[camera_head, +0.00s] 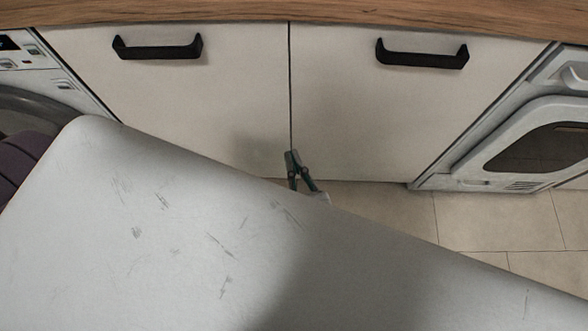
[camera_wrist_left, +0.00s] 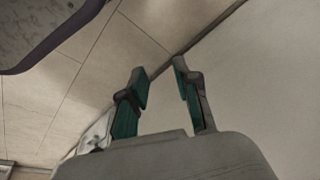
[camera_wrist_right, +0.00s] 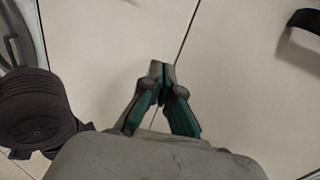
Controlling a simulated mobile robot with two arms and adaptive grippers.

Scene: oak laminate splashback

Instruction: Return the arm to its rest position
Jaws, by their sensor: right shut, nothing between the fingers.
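My right gripper (camera_head: 292,162) shows in the head view in front of the lower part of the white cabinet doors, close to the seam between them. In the right wrist view, its green-padded fingers (camera_wrist_right: 161,75) meet at the tips with nothing between them. Most of the right arm is hidden behind a large grey surface in the head view. My left gripper does not show in the head view. In the left wrist view, its fingers (camera_wrist_left: 161,77) stand apart and empty, with floor tiles and a pale flat surface behind.
Two white cabinet doors (camera_head: 215,100) with black bar handles (camera_head: 157,48) (camera_head: 422,55) are closed under a wooden worktop (camera_head: 300,12). A white front-loading appliance (camera_head: 530,145) stands at the right, another (camera_head: 35,75) at the left. Beige floor tiles (camera_head: 475,220) are clear at lower right.

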